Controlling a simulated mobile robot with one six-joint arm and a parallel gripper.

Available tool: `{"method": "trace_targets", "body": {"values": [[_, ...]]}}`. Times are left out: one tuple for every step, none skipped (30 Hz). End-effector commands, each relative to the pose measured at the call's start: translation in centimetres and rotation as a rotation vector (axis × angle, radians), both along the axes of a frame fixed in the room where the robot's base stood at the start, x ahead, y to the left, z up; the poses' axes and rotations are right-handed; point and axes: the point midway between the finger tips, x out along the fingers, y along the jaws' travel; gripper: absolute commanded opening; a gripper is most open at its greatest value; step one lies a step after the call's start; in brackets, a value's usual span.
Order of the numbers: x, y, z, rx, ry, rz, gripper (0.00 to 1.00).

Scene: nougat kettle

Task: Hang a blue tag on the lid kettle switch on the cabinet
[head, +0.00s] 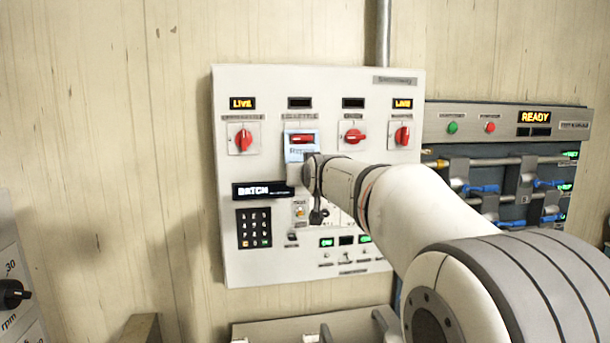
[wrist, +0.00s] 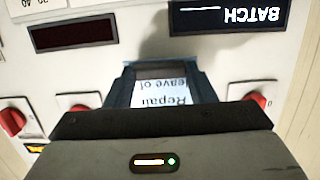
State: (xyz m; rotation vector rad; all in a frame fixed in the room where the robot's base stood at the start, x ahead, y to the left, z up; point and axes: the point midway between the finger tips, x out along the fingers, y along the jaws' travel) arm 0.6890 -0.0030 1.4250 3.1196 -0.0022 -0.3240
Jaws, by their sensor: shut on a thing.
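The cabinet (head: 225,265) is a pale panel with a row of red rotary switches. The blue tag (head: 298,154) is at the second switch from the left, and that switch's red handle (head: 302,139) lies level and shows at the tag's upper part. I cannot tell whether the tag is hooked over the handle or only in front of it. My gripper (head: 299,171) is shut on the tag's lower part. In the wrist view, upside down, the tag (wrist: 162,93) shows white paper with text between my fingers; the second switch is hidden behind the gripper.
The first switch (head: 243,139) and fourth switch (head: 402,136) stand upright under LIVE displays; the third (head: 354,136) is level under a dark display. The BATCH display (head: 262,190) and keypad (head: 254,228) are below left. A dark READY panel (head: 480,110) with several blue-handled valves stands right.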

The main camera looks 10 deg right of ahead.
Motion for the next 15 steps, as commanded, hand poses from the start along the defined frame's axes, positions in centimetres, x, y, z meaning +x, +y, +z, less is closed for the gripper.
{"method": "trace_targets", "body": {"values": [[0.03, 0.02, -0.04, 0.000, 0.001, 0.000, 0.16], [0.03, 0.02, -0.04, 0.000, 0.001, 0.000, 0.16], [0.03, 0.03, -0.05, 0.000, 0.001, 0.000, 0.16], [0.04, 0.03, -0.05, 0.000, 0.001, 0.000, 0.16], [0.04, 0.04, -0.05, 0.000, 0.002, 0.001, 0.16], [0.04, 0.04, -0.06, 0.000, 0.002, 0.001, 0.16], [0.04, 0.04, -0.06, 0.000, 0.002, 0.001, 0.16], [0.04, 0.05, -0.07, 0.000, 0.002, 0.001, 0.16], [0.04, 0.05, -0.07, -0.001, 0.002, 0.001, 0.16], [0.03, 0.06, -0.08, -0.001, 0.002, 0.001, 0.16], [0.03, 0.06, -0.08, -0.001, 0.002, 0.001, 0.16], [0.03, 0.07, -0.09, -0.001, 0.002, 0.001, 0.16], [0.04, 0.07, -0.09, -0.001, 0.002, 0.001, 0.51], [0.04, 0.07, -0.09, -0.001, 0.002, 0.001, 0.53], [0.04, 0.08, -0.10, -0.001, 0.002, 0.001, 0.56]]}}
